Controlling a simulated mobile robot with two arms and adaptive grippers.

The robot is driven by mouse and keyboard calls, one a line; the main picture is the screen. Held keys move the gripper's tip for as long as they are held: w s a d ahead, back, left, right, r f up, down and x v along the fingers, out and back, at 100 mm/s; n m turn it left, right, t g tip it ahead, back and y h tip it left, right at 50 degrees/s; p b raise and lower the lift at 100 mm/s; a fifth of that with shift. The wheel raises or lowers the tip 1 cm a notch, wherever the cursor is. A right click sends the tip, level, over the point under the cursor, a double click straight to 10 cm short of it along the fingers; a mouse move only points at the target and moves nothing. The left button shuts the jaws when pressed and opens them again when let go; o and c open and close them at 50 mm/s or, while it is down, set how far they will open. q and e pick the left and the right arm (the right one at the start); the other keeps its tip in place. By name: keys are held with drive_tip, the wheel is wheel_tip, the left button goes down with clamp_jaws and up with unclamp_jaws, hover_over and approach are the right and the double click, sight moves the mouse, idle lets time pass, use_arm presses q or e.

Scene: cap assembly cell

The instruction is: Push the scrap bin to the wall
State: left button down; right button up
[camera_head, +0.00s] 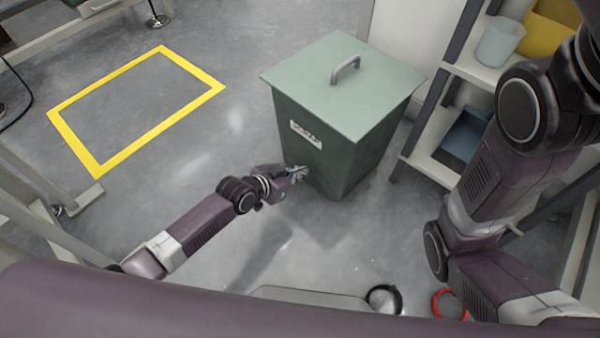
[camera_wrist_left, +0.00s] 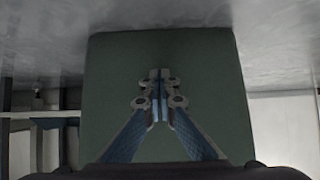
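The scrap bin (camera_head: 325,150) is a dark green, tapered box with a pale green lid and a grey handle. A white label (camera_head: 306,135) is on its near left face. It stands upright on the floor, and its side fills the middle of the left wrist view (camera_wrist_left: 205,75). My left gripper (camera_head: 301,173) is low at this labelled face, fingers together and empty (camera_wrist_left: 160,80). I cannot tell whether the fingertips touch the bin. A white wall surface (camera_head: 410,40) is behind the bin. My right arm is at the right, its gripper out of frame.
A shelf rack (camera_head: 437,100) with a blue bin (camera_head: 462,135), a pale cup (camera_head: 499,42) and a yellow bin (camera_head: 548,30) stands close right of the scrap bin. A yellow floor outline (camera_head: 97,165) at the left is empty. A red ring (camera_head: 437,303) lies near my base.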

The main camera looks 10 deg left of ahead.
use_arm(q)
drive_tip(key=shift+w+d+r, duration=0.1)
drive_tip(key=shift+w+d+b, duration=0.4)
drive_tip(key=shift+w+d, duration=0.25)
drive_tip(key=shift+w, duration=0.3)
drive_tip(key=shift+w+d+b, duration=0.45)
drive_tip(key=shift+w+d, duration=0.25)
drive_tip(key=shift+w, duration=0.25)
drive_tip(key=shift+w+d+b, duration=0.4)
drive_tip(key=shift+w+d, duration=0.25)
drive_tip(key=shift+w, duration=0.3)
drive_tip(key=shift+w+d+b, duration=0.6)
drive_tip(key=shift+w+b, duration=0.05)
drive_tip(key=shift+w, duration=0.2)
drive_tip(key=shift+w+d+b, duration=0.6)
drive_tip(key=shift+w, duration=0.2)
drive_tip(key=shift+w+d+b, duration=0.6)
drive_tip(key=shift+w+b, duration=0.05)
drive_tip(key=shift+w, duration=0.2)
drive_tip(key=shift+w+d, duration=0.25)
drive_tip(key=shift+w, duration=0.05)
